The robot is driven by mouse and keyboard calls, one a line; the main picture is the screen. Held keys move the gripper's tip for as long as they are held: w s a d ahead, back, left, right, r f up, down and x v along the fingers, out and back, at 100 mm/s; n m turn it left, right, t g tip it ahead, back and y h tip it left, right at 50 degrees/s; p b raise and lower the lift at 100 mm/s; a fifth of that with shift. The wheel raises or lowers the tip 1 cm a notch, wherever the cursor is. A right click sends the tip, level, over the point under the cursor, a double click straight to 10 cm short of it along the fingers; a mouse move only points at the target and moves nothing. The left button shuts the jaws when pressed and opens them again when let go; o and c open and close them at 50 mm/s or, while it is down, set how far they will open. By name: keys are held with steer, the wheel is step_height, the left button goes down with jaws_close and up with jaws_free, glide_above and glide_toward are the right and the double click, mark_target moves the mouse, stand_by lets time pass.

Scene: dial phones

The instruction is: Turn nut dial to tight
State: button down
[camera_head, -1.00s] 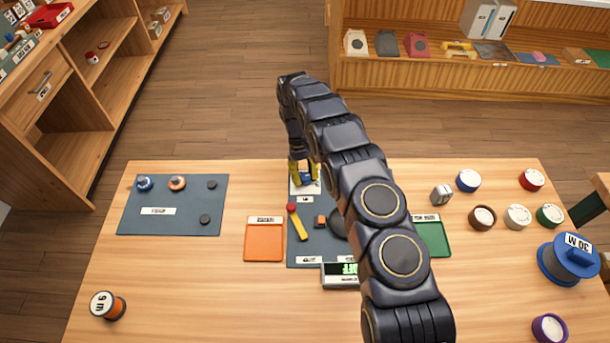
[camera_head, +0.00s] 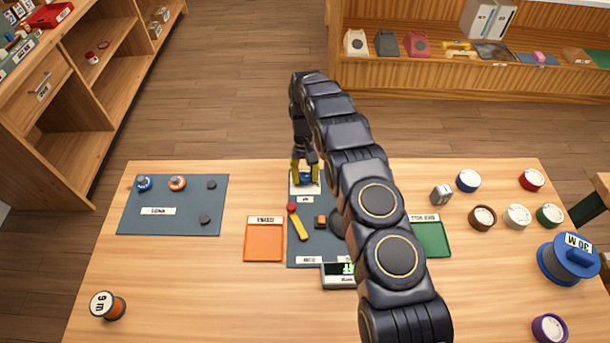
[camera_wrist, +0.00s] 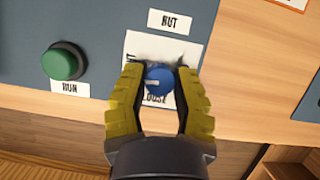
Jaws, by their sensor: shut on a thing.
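The nut dial (camera_wrist: 159,83) is a round blue knob on a white plate (camera_wrist: 139,46), below the label NUT in the wrist view. The word LOOSE shows beside the knob's lower edge; another word at the left is mostly hidden by a finger. A small white mark sits on the knob's left part. My gripper (camera_wrist: 160,76) has its yellow fingers on both sides of the knob and is shut on it. In the head view my gripper (camera_head: 305,168) points down at the blue dial (camera_head: 306,180) at the table's back edge.
A green RUN button (camera_wrist: 64,62) is close left of the dial. My arm hides part of the middle mat.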

steer(key=c, duration=0.7)
jaws_free()
steer(key=shift+c, duration=0.2)
steer(key=v, duration=0.6)
steer(key=shift+w+r, duration=0.15)
steer(key=shift+w, duration=0.05)
steer(key=shift+w+r, duration=0.1)
steer(key=shift+r, duration=0.4)
